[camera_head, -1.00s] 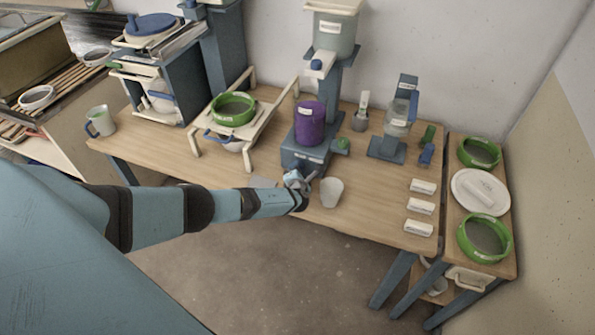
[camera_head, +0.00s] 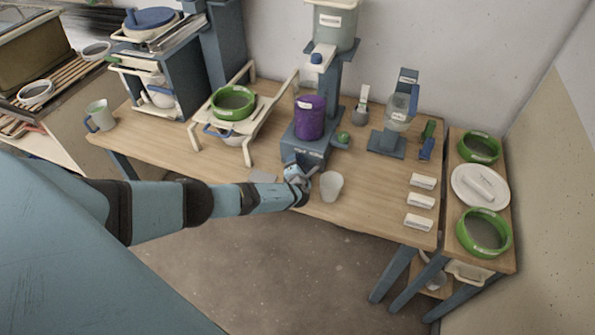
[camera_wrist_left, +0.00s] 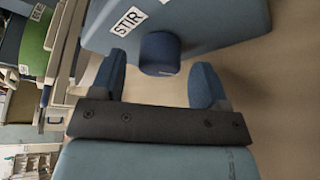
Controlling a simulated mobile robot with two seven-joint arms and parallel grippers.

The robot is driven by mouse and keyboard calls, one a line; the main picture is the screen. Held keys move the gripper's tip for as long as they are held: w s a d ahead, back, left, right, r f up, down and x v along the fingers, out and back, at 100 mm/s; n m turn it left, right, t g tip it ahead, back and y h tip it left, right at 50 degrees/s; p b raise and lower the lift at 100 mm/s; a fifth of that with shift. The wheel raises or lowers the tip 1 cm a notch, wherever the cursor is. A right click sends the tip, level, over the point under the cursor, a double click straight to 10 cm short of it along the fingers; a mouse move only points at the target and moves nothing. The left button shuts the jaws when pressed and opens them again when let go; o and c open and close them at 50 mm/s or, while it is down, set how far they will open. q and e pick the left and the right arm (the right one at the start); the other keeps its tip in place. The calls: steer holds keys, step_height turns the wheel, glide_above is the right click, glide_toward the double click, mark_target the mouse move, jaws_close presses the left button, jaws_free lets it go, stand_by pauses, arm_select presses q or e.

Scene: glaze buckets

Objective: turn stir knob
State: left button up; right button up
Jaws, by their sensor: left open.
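The stir knob (camera_wrist_left: 160,53) is a dark blue cylinder on the blue-grey stirrer base (camera_wrist_left: 215,20), beside a white label reading STIR (camera_wrist_left: 130,20). In the left wrist view my left gripper (camera_wrist_left: 158,80) is open, with one finger on each side of the knob and a visible gap to each. In the head view the left gripper (camera_head: 298,175) is at the front of the stirrer base (camera_head: 303,150) and hides the knob. A purple bucket (camera_head: 309,118) stands on the base. My right gripper is not in view.
A pale cup (camera_head: 331,186) stands just right of my left gripper. A green sieve (camera_head: 233,103) on a cream rack is to the left. A small scale with a jar (camera_head: 398,112) and white blocks (camera_head: 420,201) are to the right. The front table edge lies under my arm.

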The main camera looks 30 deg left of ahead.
arm_select(q)
steer(key=v, duration=1.3)
steer(key=shift+s, duration=0.2)
steer(key=shift+d, duration=0.1)
steer(key=s+d+f+n+g+h, duration=0.2)
steer(key=s+d+n+h, duration=0.2)
steer(key=s+d+n, duration=0.4)
steer(key=s+d+f+n+g+h, duration=0.2)
steer(key=s+d+f+n+h, duration=0.15)
steer(key=s+d+n, duration=0.5)
steer(key=s+a+r+n+t+h, duration=0.1)
steer(key=s+r+n, duration=0.4)
steer(key=n, duration=0.6)
steer(key=s+r+n+t+h, duration=0.1)
steer(key=s+r+n, duration=0.4)
steer(key=n, duration=0.6)
steer(key=shift+a+r+h, duration=0.4)
steer(key=shift+r+h, duration=0.1)
steer(key=shift+h, duration=0.25)
